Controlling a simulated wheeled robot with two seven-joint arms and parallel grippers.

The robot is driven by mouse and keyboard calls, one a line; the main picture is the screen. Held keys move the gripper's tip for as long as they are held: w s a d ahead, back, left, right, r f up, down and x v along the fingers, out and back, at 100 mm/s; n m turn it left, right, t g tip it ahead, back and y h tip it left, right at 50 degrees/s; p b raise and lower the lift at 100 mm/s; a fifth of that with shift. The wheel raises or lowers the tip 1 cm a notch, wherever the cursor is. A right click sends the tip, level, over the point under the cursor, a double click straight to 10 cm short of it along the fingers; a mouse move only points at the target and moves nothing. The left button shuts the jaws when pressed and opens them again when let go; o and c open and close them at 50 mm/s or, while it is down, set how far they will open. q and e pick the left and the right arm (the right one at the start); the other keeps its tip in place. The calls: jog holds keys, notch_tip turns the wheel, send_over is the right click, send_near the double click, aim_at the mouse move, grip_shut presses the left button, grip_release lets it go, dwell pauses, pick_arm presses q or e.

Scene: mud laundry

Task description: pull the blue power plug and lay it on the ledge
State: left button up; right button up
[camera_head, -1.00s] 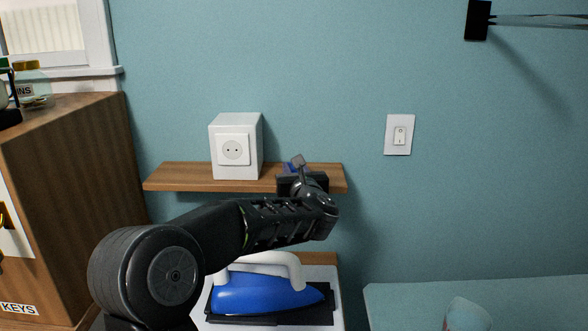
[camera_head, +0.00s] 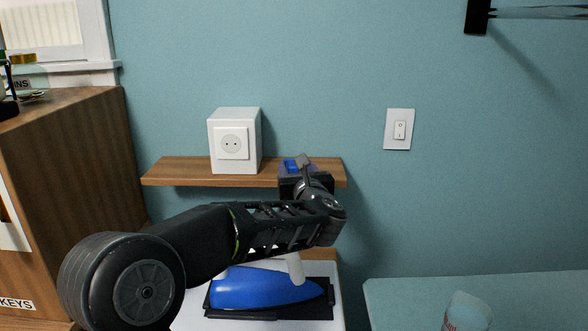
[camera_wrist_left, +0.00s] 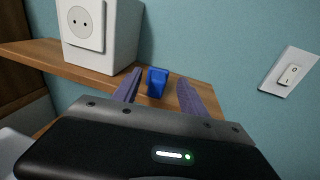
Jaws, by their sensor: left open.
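The blue power plug (camera_wrist_left: 157,82) lies on the wooden ledge (camera_wrist_left: 50,56), out of the socket. It shows in the head view (camera_head: 291,165) just beyond my left gripper (camera_head: 296,172). In the left wrist view the plug is between the two purple fingers of my left gripper (camera_wrist_left: 157,90), with a gap on each side. The gripper is open. The white socket box (camera_head: 235,140) stands on the ledge (camera_head: 180,172), left of the plug, and its two holes are empty. My right gripper is not in view.
A light switch (camera_head: 399,129) is on the wall to the right. A blue iron (camera_head: 255,289) stands on a dark rest below the ledge, under my left arm. A wooden cabinet (camera_head: 70,180) stands at the left. The ledge's left end is clear.

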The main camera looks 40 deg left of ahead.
pick_arm(q)
jog(key=shift+b+v, duration=0.35)
jog(key=shift+v, duration=1.5)
